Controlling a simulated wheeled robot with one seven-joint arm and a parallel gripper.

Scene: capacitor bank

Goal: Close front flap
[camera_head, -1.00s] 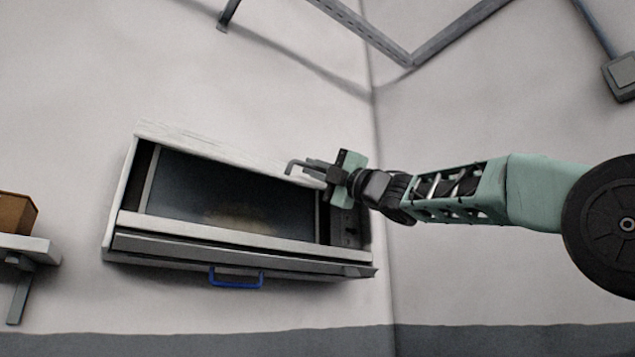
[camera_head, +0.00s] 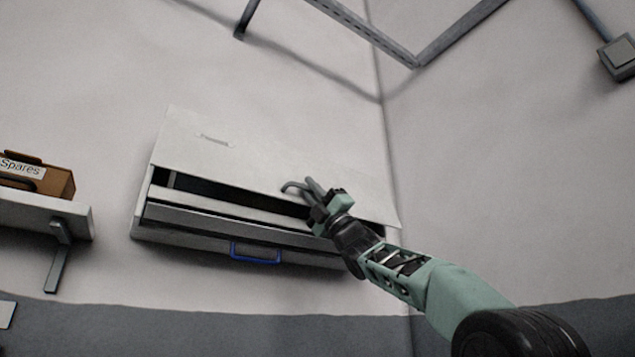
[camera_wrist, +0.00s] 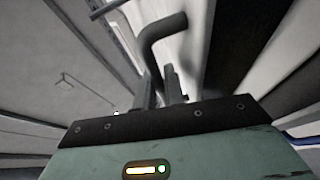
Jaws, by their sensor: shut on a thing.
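The front flap (camera_head: 265,150) is a pale panel on the wall-mounted cabinet (camera_head: 142,215), hinged along its top. It slants down and outward over most of the cabinet's front, with a dark gap (camera_head: 215,192) under its lower edge. My gripper (camera_head: 312,188) is at the flap's lower edge, right of the middle, shut on a grey bent handle (camera_head: 292,187). The cabinet's inside is mostly hidden.
A blue handle (camera_head: 255,256) is on the cabinet's lower front. A shelf (camera_head: 30,213) with a brown box marked Spares (camera_head: 40,180) is at the left. Metal framing (camera_head: 365,30) runs above, and a grey box (camera_head: 618,58) is on the right wall.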

